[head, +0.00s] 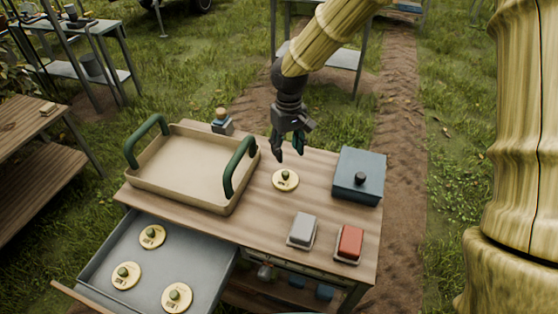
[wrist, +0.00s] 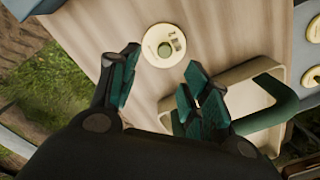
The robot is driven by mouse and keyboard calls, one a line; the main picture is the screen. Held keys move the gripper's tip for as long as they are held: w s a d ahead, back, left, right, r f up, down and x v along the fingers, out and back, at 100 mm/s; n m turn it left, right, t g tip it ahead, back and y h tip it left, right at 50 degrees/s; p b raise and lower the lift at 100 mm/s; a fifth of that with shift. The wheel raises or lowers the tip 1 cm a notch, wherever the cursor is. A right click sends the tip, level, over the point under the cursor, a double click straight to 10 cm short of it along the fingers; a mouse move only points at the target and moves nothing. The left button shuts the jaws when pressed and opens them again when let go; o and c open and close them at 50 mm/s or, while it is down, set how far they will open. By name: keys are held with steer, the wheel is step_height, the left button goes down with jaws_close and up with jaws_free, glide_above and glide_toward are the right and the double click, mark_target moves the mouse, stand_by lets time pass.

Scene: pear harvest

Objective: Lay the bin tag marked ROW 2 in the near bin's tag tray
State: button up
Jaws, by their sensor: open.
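A round cream tag (head: 286,181) with a dark green knob lies flat on the wooden table, right of the beige tray; its printed mark is too small to read. It also shows in the wrist view (wrist: 164,46). Three similar tags lie in the open grey drawer: one at the back (head: 152,237), one at the left (head: 126,275) and one at the front (head: 177,297); their marks are unreadable too. My gripper (head: 289,155) is open and empty, pointing down above the table tag. In the wrist view the tag shows just beyond the open fingertips (wrist: 162,58).
The empty beige tray (head: 190,165) with green handles stands at the table's left. A blue lidded box (head: 359,176) stands right, a grey block (head: 303,229) and a red block (head: 350,243) at the front right. A small stamp-like object (head: 222,123) stands behind the tray.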

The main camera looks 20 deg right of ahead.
mark_target(286, 173)
steer(key=s+f, duration=0.1)
steer(key=s+f+p, duration=0.1)
steer(key=f, duration=0.1)
steer(key=shift+s+d, duration=0.2)
steer(key=shift+s, duration=0.1)
steer(key=w+f, duration=0.3)
steer(key=shift+a+f+p, duration=0.25)
steer(key=shift+a+p, duration=0.05)
steer(key=shift+p, duration=0.05)
steer(key=shift+s+f, duration=0.25)
steer(key=shift+f, duration=0.1)
steer(key=shift+s+a+f+p, duration=0.1)
steer(key=shift+s+f+p, duration=0.35)
steer(key=shift+s, duration=0.2)
steer(key=shift+f, duration=0.35)
steer(key=shift+w+a+f, duration=0.1)
steer(key=shift+w+f, duration=0.4)
steer(key=shift+f, duration=0.2)
steer(key=shift+s+r, duration=0.2)
steer(key=shift+s, duration=0.1)
steer(key=shift+c, duration=0.4)
steer(key=shift+w+f, duration=0.1)
steer(key=c, duration=0.7)
jaws_close()
